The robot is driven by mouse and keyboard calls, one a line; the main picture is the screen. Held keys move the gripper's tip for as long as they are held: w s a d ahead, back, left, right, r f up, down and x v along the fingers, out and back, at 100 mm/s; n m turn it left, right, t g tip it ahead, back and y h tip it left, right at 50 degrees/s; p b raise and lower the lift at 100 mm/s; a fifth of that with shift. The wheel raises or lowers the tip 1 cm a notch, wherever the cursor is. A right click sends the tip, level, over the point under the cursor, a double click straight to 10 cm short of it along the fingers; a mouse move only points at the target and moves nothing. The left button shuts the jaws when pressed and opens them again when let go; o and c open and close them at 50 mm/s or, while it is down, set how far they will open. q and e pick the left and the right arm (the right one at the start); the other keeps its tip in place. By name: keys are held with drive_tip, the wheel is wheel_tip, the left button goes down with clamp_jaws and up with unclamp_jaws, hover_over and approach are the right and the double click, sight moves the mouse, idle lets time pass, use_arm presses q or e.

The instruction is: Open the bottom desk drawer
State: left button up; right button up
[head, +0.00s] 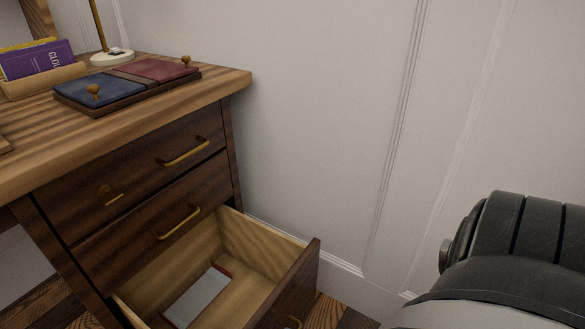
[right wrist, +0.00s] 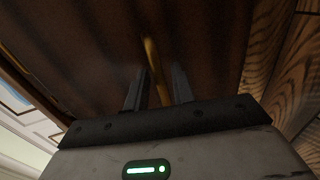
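The bottom desk drawer is pulled well out in the head view, its dark wooden front (head: 298,290) standing away from the desk and its pale inside exposed. In the right wrist view, my right gripper (right wrist: 161,75) is at a brass handle (right wrist: 153,58) on a dark wooden front. The handle lies between the two fingers, with gaps visible on both sides, so the fingers look open around it. My left gripper is not in view.
Two upper drawers (head: 140,170) are shut. A pale book (head: 197,296) lies in the open drawer. The desktop (head: 215,88) holds a blue and red tray set (head: 105,90), a purple book (head: 35,62) and a lamp base (head: 112,57). A white wall (head: 320,120) stands right of the desk.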

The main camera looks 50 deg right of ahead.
use_arm(q)
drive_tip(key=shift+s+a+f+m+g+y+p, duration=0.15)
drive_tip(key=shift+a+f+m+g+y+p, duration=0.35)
drive_tip(key=shift+p, duration=0.65)
use_arm(e)
drive_tip(key=v, duration=1.1)
drive_tip(key=shift+s, duration=0.15)
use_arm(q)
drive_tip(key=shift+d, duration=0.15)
use_arm(e)
drive_tip(key=shift+r, duration=0.1)
